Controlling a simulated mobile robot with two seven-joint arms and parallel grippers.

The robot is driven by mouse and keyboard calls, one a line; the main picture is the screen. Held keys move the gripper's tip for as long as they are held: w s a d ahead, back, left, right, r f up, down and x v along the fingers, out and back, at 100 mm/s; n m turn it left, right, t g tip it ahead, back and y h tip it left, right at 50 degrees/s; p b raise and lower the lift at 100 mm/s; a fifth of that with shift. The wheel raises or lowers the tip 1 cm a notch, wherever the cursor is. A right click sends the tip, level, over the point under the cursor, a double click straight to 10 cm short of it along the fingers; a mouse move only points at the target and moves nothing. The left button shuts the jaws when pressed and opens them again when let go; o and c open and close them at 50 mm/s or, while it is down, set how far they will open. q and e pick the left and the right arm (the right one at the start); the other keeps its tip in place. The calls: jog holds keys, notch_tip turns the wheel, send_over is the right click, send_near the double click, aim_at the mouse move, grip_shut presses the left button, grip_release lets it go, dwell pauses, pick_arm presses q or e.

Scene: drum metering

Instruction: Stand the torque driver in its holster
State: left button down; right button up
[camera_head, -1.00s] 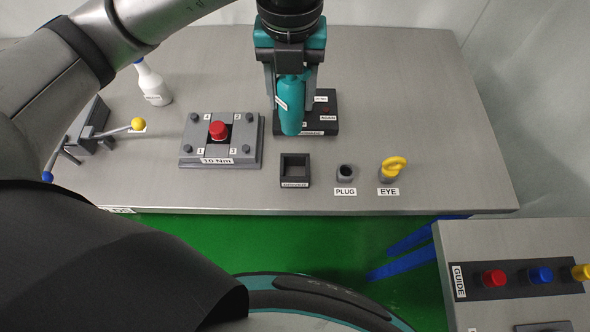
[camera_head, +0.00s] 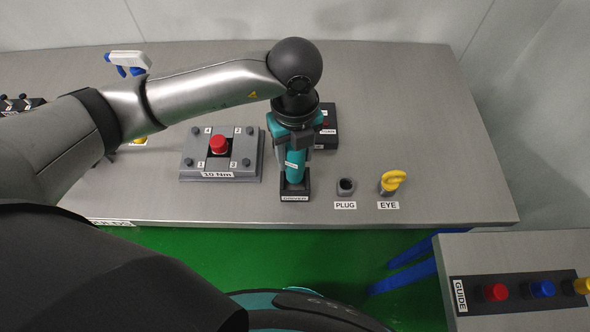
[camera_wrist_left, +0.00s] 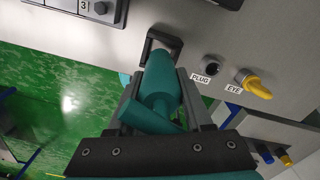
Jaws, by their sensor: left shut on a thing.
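The torque driver (camera_head: 295,163) is a teal upright tool. My left gripper (camera_head: 292,146) is shut on it and holds it over the black square holster (camera_head: 296,197) near the table's front edge. In the head view the driver's lower end meets the holster's opening; I cannot tell how deep it sits. In the left wrist view the driver (camera_wrist_left: 160,85) lies between the fingers, its far end at the holster (camera_wrist_left: 164,42). My right gripper is not in view.
A grey block with a red knob (camera_head: 219,145) stands left of the holster. The plug (camera_head: 346,186) and yellow eye (camera_head: 393,180) stand to its right. A black box (camera_head: 328,125) is behind my gripper. A spray bottle (camera_head: 130,62) is at the back left.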

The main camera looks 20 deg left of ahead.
aim_at(295, 171)
pick_arm(q)
jog(key=shift+f, duration=3.2)
jog(key=shift+f+b, duration=0.15)
jog(key=shift+b, duration=0.2)
jog(key=shift+c, duration=1.5)
grip_release()
jog(key=shift+r, duration=0.2)
notch_tip(295, 171, up, 12)
jog(key=shift+f+p, duration=0.1)
jog(key=shift+p, duration=0.3)
